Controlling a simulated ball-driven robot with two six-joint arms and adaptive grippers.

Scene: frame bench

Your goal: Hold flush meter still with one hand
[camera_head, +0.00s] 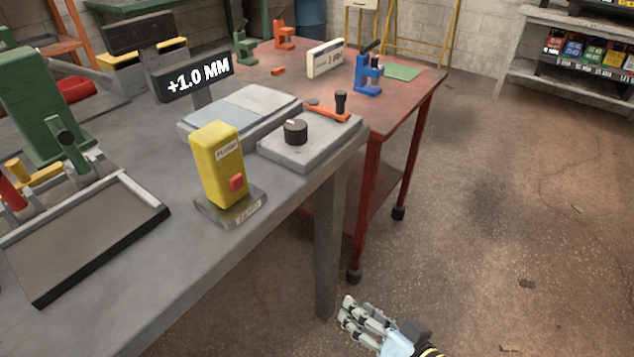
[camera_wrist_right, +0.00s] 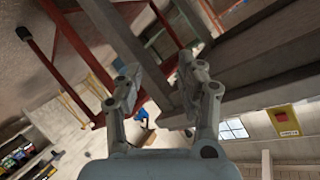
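The flush meter, as I take it, is a yellow upright block (camera_head: 217,164) with a red button and a small label. It stands on a grey labelled base (camera_head: 232,207) near the front edge of the grey bench, in the head view. My right gripper (camera_head: 346,309) is low at the bottom of the head view, over the floor in front of the bench and well apart from the block. In the right wrist view its fingers (camera_wrist_right: 160,72) are spread with nothing between them. My left gripper is in no view.
The grey bench (camera_head: 183,262) also holds a +1.0 MM display (camera_head: 193,77), a pale plate (camera_head: 240,107), a black-knob block (camera_head: 300,148), and a dark tray (camera_head: 80,238) at left. A red table (camera_head: 417,92) adjoins behind. Floor at right is open.

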